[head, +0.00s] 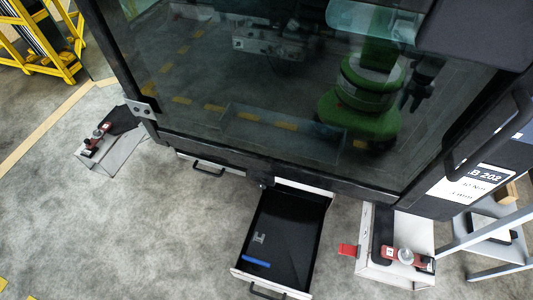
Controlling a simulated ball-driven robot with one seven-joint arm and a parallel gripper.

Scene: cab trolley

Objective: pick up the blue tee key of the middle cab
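A blue bar (256,262), which looks like the blue tee key's handle, lies flat in an open drawer (309,242). It is near the drawer's front wall, toward the left side. I cannot make out its shaft. The drawer is pulled out from under the dark-glazed cab (225,150). A label reading "B 202" (472,186) is on the cab's right side, with its first part cut off or hidden. I do not see my gripper in this view.
A small grey piece (259,238) lies in the drawer behind the blue bar. A closed drawer (208,170) is to the left. Floor at front left is clear.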

